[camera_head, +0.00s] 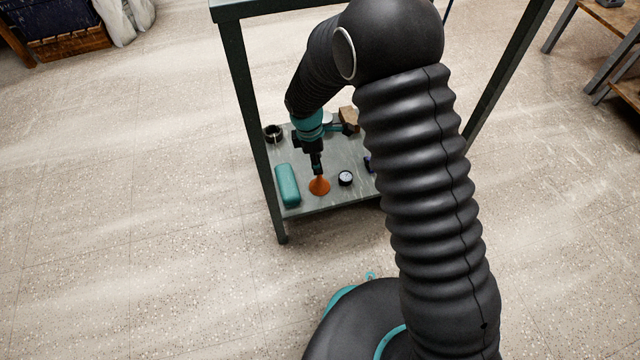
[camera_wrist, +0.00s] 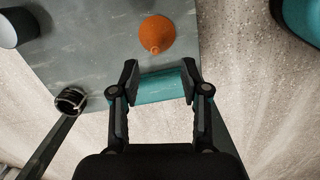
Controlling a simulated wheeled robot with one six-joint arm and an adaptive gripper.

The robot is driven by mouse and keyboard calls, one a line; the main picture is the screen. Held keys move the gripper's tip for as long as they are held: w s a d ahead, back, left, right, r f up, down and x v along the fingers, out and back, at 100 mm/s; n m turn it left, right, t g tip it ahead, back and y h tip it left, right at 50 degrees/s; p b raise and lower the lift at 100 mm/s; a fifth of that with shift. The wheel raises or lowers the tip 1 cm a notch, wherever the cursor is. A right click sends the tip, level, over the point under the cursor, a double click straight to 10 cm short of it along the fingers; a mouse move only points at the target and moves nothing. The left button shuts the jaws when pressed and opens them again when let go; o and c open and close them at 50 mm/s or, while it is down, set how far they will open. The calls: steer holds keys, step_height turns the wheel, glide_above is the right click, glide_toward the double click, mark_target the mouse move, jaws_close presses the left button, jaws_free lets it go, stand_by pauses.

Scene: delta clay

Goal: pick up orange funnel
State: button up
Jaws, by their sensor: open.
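In the head view my gripper (camera_head: 317,168) appears just above and behind the funnel; the exact height gap is unclear. Part of the teal case (camera_wrist: 163,86) shows between the fingers, below them.
A black ring-like object (camera_head: 272,133) and a brown block (camera_head: 349,117) are farther back. The upper tabletop (camera_head: 270,7) and table legs surround the shelf (camera_head: 310,207).

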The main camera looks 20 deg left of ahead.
mark_target(319, 179)
steer(key=shift+w+d+f+b, duration=0.1)
steer(key=shift+w+f+b, duration=0.05)
steer(key=shift+f, duration=1)
steer(key=shift+w+d+f+b, duration=0.1)
steer(key=shift+w+f+b, duration=0.05)
steer(key=shift+f, duration=0.95)
steer(key=shift+w+d+f+b, duration=0.1)
steer(key=shift+w+f+b, duration=0.05)
steer(key=shift+f, duration=1)
jaws_close()
